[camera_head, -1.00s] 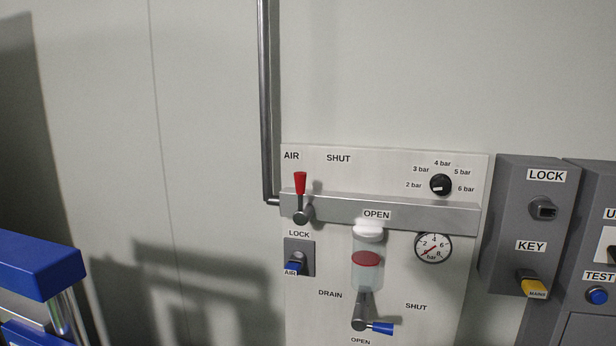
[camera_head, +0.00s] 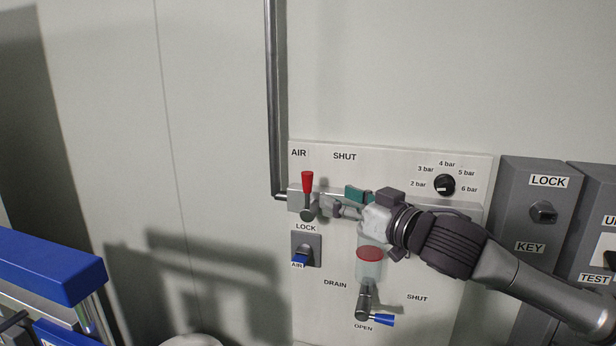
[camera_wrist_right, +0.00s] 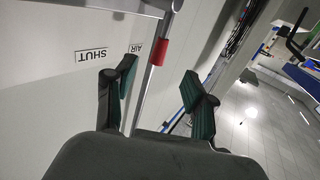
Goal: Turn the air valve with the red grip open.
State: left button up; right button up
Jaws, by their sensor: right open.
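The air valve's red grip (camera_head: 307,183) points straight up on the panel, beside the AIR label and left of the SHUT label. Its grey hub sits on the metal bar below the grip. My right gripper (camera_head: 341,201) is just right of the valve, its fingers pointing left towards it. It is open, with nothing held. In the right wrist view the red grip (camera_wrist_right: 159,52) shows ahead, in line with the gap between the two green-padded fingers (camera_wrist_right: 158,97). The grip looks apart from both fingers. My left gripper is not seen.
Below the valve is the LOCK block (camera_head: 306,247) with a blue AIR tag. A pressure knob (camera_head: 444,185) is at upper right. A drain valve with a blue handle (camera_head: 380,320) sits low. A vertical pipe (camera_head: 275,100) runs up at left. Grey lock boxes (camera_head: 536,190) stand right.

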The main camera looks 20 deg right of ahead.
aim_at(312, 184)
jog(key=p+x, duration=0.3)
jog(key=x, duration=0.6)
jog(key=shift+w+a+r+p, duration=0.1)
jog(key=shift+w+r+p, duration=0.1)
jog(key=shift+p, duration=0.15)
jog(key=shift+w+a+f, duration=0.15)
jog(key=shift+w+f, duration=0.05)
jog(key=shift+w, duration=0.15)
grip_shut()
